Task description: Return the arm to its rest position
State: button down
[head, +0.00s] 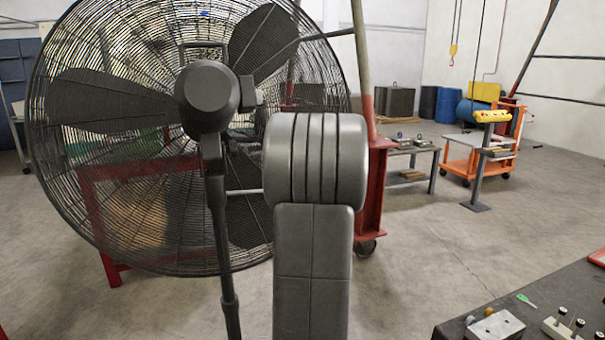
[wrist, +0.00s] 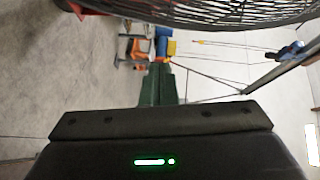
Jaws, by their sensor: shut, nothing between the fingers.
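My arm stands upright in the middle of the head view, its grey links in front of the large fan. My gripper (wrist: 160,84) shows in the wrist view as dark green fingers close together beyond the dark wrist housing with a green light. It is shut and empty, in open air, touching nothing that I can see. In the head view the gripper is hidden or out of frame.
A large black caged fan (head: 75,103) fills the left of the head view, close to my arm. A dark table (head: 455,325) with a metal block (head: 495,326) and small parts is at the lower right. An orange cart (head: 463,153) stands farther back. The floor between is clear.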

jog(key=f+v, duration=0.1)
jog(key=v, duration=0.4)
jog(key=w+p, duration=0.3)
jog(key=w, duration=1)
jog(key=s+d+m+g+h+p, duration=0.1)
jog(key=s+d+m+h+p, duration=0.15)
jog(key=s, duration=0.55)
jog(key=s+d+m+g+h+p, duration=0.1)
jog(key=s+d+m+h, duration=0.15)
jog(key=s, duration=0.55)
jog(key=s+a+r+n+b, duration=0.1)
jog(key=s+a, duration=0.4)
jog(key=s, duration=0.4)
jog(key=shift+a, duration=0.35)
jog(key=shift+r, duration=0.1)
